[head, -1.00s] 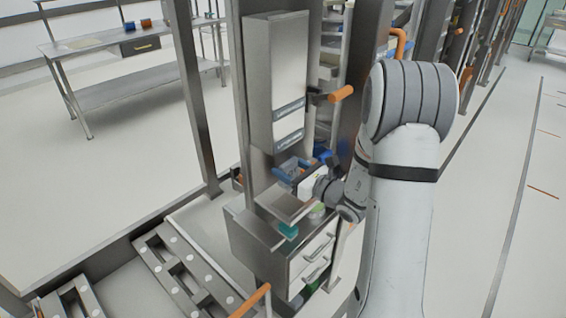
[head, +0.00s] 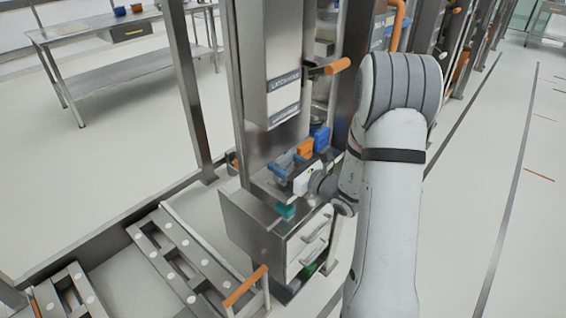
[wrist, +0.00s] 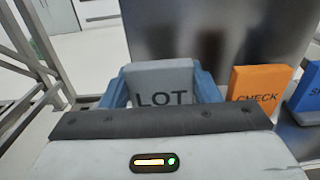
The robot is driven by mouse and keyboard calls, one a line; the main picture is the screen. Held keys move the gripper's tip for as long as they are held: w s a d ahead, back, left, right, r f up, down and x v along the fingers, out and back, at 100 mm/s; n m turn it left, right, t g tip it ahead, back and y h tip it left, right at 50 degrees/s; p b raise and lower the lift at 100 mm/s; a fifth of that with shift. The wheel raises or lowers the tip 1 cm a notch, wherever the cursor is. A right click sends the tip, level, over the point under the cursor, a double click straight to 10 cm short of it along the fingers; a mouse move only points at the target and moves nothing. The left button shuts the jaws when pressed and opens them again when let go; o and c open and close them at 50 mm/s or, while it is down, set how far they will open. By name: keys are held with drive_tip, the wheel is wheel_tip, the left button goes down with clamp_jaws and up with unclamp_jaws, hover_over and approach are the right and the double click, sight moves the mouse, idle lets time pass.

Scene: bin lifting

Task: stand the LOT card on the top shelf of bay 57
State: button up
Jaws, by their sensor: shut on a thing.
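A grey card reading LOT (wrist: 165,90) stands upright between the two blue fingers of my gripper (wrist: 163,92) in the wrist view, and the gripper is shut on it. The wrist housing hides the card's lower edge, so I cannot tell whether it touches the shelf. In the head view, my gripper (head: 284,164) is over a narrow steel ledge (head: 266,186) in the bay, left of an orange card (head: 305,148). This orange card reads CHECK in the wrist view (wrist: 259,84). No bay number is readable.
A blue card (head: 321,137) stands right of the orange one. A steel cabinet with a labelled front (head: 284,85) hangs above the ledge. A drawer unit (head: 308,243) with bar handles is below. Orange-gripped handles (head: 338,66) stick out.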

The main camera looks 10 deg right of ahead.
drive_tip(key=shift+f+b, duration=0.55)
drive_tip(key=o, duration=1.2)
drive_tip(key=shift+c, duration=0.2)
